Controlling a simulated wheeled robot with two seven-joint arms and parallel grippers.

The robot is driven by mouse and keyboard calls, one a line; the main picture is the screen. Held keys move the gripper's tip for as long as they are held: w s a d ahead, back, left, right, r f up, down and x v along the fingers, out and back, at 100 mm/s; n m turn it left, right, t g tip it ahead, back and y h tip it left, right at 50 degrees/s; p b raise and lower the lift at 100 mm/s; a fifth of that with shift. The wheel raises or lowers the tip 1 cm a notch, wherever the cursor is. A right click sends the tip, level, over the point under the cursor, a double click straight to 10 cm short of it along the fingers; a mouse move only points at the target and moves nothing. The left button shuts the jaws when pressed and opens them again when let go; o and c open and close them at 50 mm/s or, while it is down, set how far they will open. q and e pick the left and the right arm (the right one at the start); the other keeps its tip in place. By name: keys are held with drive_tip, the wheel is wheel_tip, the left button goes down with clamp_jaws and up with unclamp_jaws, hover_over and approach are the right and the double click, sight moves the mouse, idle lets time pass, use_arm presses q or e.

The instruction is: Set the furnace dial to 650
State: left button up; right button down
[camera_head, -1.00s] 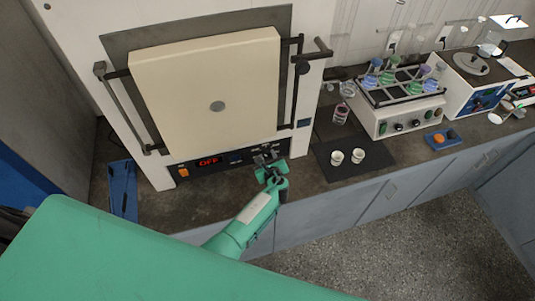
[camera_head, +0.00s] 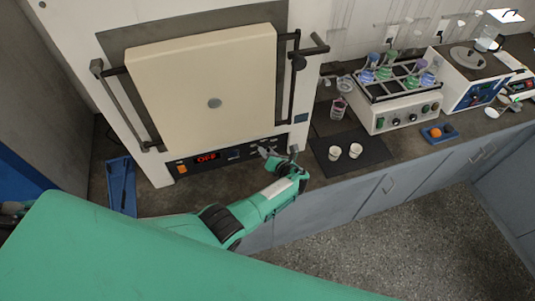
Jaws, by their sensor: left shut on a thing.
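The furnace (camera_head: 210,95) stands at the left of the bench with its cream door closed. Its black control panel (camera_head: 222,160) runs below the door. The red display (camera_head: 207,157) reads OFF, with an orange switch (camera_head: 182,169) to its left. My left gripper (camera_head: 272,155) is at the right part of the panel, shut on the furnace dial, which its fingers mostly hide. The dial's marks are too small and covered to read. My right gripper is not in view.
A dark mat with two small white cups (camera_head: 355,151) lies to the right of the furnace. Beyond it stand a white device with a flask rack (camera_head: 400,112) and a blue tray (camera_head: 439,133). A blue holder (camera_head: 122,186) lies left of the panel.

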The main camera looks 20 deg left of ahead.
use_arm(q)
drive_tip(key=m+y+b, duration=0.1)
drive_tip(key=m, duration=0.1)
drive_tip(key=m+y+b, duration=0.1)
drive_tip(key=m+b, duration=0.1)
drive_tip(key=shift+d+f, duration=0.2)
drive_tip(key=shift+f, duration=0.2)
drive_tip(key=m+y+b, duration=0.2)
drive_tip(key=m+b, duration=0.1)
drive_tip(key=m, duration=0.1)
drive_tip(key=shift+m, duration=0.3)
drive_tip(key=o, duration=1)
drive_tip(key=shift+c, duration=0.2)
